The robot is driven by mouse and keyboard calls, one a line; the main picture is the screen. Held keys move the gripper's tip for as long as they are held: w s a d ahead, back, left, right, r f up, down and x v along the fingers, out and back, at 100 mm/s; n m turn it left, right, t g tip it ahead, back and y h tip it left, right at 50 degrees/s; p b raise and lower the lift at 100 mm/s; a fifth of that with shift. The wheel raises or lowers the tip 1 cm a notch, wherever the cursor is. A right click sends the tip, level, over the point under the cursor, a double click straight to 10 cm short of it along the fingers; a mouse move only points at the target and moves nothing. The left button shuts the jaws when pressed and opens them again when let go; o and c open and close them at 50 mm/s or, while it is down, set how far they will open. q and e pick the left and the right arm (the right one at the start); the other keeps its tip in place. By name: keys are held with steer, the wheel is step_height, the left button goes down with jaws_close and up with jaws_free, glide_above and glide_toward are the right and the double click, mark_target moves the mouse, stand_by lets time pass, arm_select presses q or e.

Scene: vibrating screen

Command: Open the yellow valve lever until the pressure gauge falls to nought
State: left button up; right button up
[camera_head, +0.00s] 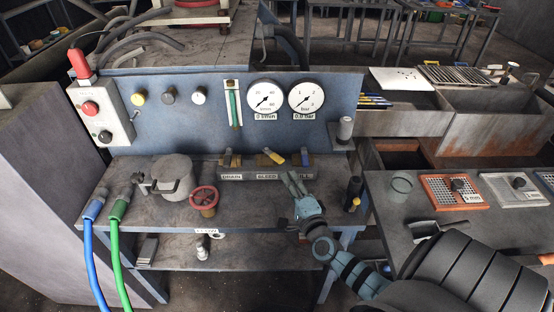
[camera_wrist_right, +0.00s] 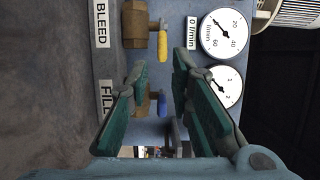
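The yellow valve lever (camera_head: 276,158) sits on the BLEED valve, in the middle of the manifold; in the head view it slants down to the right. It also shows in the right wrist view (camera_wrist_right: 162,43), beside its brass body. The pressure gauge (camera_head: 306,98) is the right dial, and the plate under it reads 0.0 bar; it also shows in the right wrist view (camera_wrist_right: 227,86). My right gripper (camera_head: 293,180) is just in front of the manifold, below and right of the yellow lever. In the wrist view its fingers (camera_wrist_right: 160,80) are apart with nothing held between them. My left gripper is out of view.
A blue lever (camera_wrist_right: 162,104) on the FILL valve lies beyond my right fingers. The flow gauge (camera_head: 265,97) reads 0 l/min. A red handwheel (camera_head: 204,197) and a grey pot (camera_head: 172,177) stand left on the bench. A dark bottle (camera_head: 353,192) stands right of my gripper.

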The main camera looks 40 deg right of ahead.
mark_target(280, 164)
steer(key=b+x, duration=0.2)
steer(key=x, duration=0.7)
steer(key=shift+w+d+b, duration=0.15)
steer(key=shift+w+b, duration=0.15)
steer(key=shift+b, duration=0.05)
steer(key=shift+w, duration=0.2)
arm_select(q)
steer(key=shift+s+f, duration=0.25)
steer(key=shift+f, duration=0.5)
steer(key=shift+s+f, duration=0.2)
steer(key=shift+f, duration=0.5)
arm_select(e)
steer(key=shift+s+r, duration=0.1)
steer(key=shift+r, duration=0.05)
jaws_close()
